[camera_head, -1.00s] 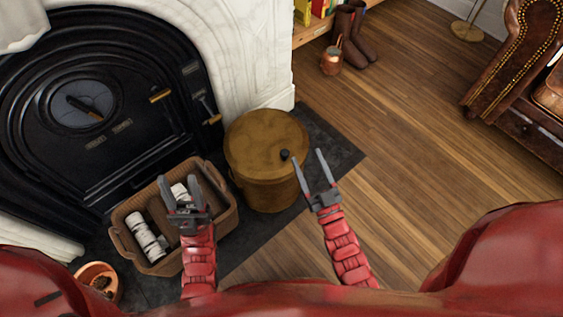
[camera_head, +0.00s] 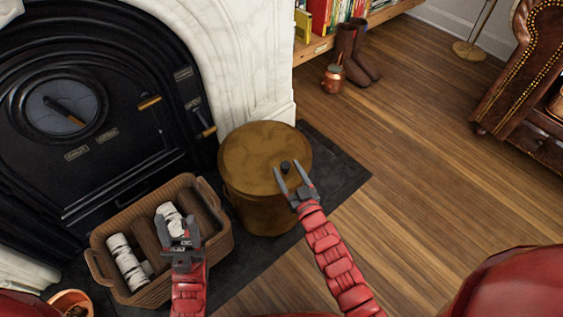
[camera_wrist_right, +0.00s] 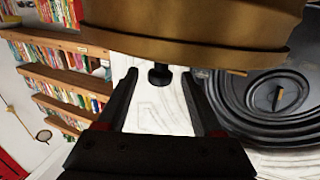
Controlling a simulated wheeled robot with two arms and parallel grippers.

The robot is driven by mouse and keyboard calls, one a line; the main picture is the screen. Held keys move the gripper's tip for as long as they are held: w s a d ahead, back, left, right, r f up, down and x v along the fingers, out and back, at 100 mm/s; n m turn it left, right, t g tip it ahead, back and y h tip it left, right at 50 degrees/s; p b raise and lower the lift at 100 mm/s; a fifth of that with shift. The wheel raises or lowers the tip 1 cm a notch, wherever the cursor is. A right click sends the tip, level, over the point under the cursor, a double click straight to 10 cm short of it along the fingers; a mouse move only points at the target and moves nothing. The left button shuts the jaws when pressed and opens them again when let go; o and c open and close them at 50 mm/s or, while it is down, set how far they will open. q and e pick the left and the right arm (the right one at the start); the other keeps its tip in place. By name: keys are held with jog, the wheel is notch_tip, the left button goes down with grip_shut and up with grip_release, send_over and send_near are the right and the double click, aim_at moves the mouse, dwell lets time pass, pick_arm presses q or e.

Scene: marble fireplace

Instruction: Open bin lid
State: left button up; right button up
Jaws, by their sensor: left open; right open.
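The bin (camera_head: 255,205) is a round brass-coloured container with its lid (camera_head: 250,148) closed on top. A small black knob (camera_head: 286,166) stands near the lid's near right edge. My right gripper (camera_head: 287,169) is open, its fingertips at the knob, seemingly one on each side. In the right wrist view the picture is turned over, and the knob (camera_wrist_right: 160,76) shows between the open fingers, with no clear contact. My left gripper (camera_head: 179,222) is open and empty above the basket, left of the bin.
A wicker basket (camera_head: 222,240) with white rolls stands left of the bin. The black fireplace (camera_head: 130,125) and white marble surround (camera_head: 245,60) are behind. Boots (camera_head: 355,55), a copper pot (camera_head: 333,80) and a leather sofa (camera_head: 520,90) stand further off. Wooden floor at right is clear.

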aim_at(283, 162)
jog(key=b+x, duration=0.1)
jog(key=x, duration=0.4)
grip_shut()
dwell(0.3)
dwell(1.0)
